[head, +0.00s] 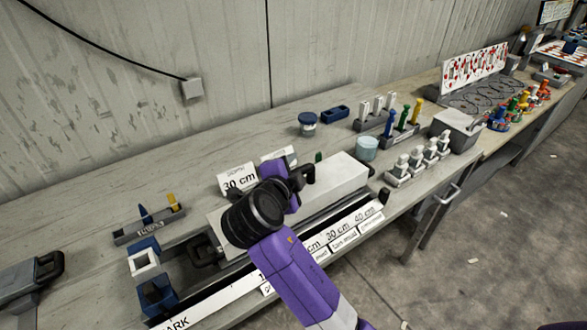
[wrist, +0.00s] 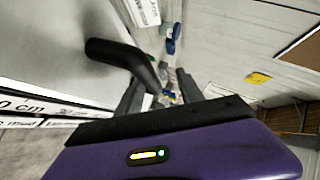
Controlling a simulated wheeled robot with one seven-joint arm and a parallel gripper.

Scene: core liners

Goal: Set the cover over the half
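A long white block-shaped piece (head: 340,175), which looks like the cover, lies along the bench behind the label strip; my arm hides its middle. In the wrist view a bent black handle (wrist: 125,60) rises from a pale surface (wrist: 45,50). My gripper (wrist: 160,95) has its fingers apart, with the handle's end reaching between them; a gap shows on the right finger's side. In the head view my wrist hides the fingertips. I cannot make out the half separately from the white piece.
A "30 cm" card (head: 239,180) stands behind the white piece. A long scale strip (head: 215,300) and label cards (head: 343,237) run along the front. Blue and white blocks (head: 145,262) stand at the left end. A clear jar (head: 367,148) and bottles (head: 418,160) stand right.

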